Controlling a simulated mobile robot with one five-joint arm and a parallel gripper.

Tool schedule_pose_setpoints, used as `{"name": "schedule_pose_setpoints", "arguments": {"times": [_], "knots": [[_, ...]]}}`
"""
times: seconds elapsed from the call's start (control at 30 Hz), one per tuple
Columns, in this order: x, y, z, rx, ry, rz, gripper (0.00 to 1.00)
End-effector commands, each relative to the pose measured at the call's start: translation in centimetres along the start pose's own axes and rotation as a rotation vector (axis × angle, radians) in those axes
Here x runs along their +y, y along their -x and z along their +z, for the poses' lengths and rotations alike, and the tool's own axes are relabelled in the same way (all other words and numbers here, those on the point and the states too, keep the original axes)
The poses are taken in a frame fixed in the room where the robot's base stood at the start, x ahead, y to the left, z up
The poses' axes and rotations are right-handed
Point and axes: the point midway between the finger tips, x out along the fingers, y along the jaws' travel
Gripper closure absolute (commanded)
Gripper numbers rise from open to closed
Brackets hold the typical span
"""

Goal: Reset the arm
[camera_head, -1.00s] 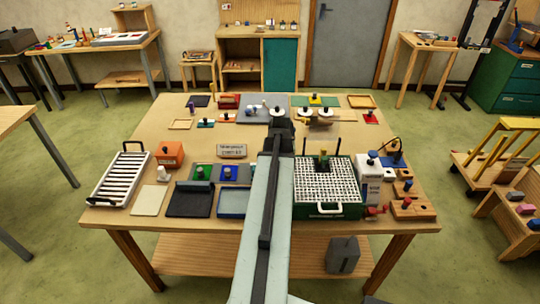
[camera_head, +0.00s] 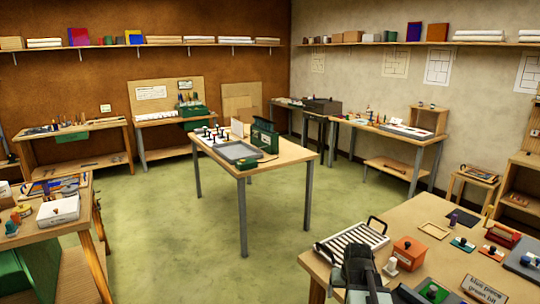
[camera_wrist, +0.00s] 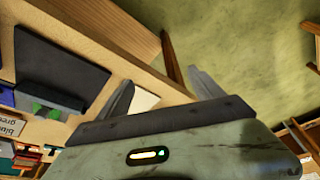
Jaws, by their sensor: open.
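My gripper (camera_wrist: 160,76) is open and empty in the wrist view, its two grey fingers spread wide apart. It is beside the front edge of the wooden worktable (camera_wrist: 100,30), with green floor beyond. A pale flat tile (camera_wrist: 145,101) shows between the fingers. In the head view my dark arm end (camera_head: 360,268) rises at the bottom, in front of the worktable (camera_head: 432,222). It hides part of the table's left front corner, and its fingers are not clear there.
A white slatted rack (camera_head: 350,243), an orange box (camera_head: 408,251) and a label card (camera_head: 483,290) lie on the worktable. A dark tray (camera_wrist: 55,62) is left of the fingers in the wrist view. Another table (camera_head: 290,153) stands beyond, with open green floor (camera_head: 190,225) between.

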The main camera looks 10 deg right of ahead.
Motion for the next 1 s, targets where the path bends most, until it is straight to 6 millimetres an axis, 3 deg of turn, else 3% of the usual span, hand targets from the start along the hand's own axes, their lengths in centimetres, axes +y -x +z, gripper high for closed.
{"name": "schedule_pose_setpoints", "arguments": {"times": [0.03,0.1,0.2,0.3,0.33,0.47,0.73,0.87,1.0], "knots": [[-4.6,-1.2,1.1,-0.018,0.067,-0.021,0.24],[-10.2,-1.8,2.8,-0.052,0.15,-0.045,0.24],[-16.5,-2.1,5.8,-0.104,0.251,-0.068,0.24],[-20.4,-1.9,9.0,-0.163,0.315,-0.074,0.24],[-20.9,-1.8,9.9,-0.184,0.324,-0.072,0.24],[-19.6,-0.8,12.4,-0.284,0.292,-0.045,0.24],[-19.4,-0.7,12.7,-0.304,0.278,-0.041,0.24],[-19.4,-0.7,12.7,-0.303,0.278,-0.041,0.6],[-19.4,-0.7,12.7,-0.302,0.278,-0.041,0.64]]}}
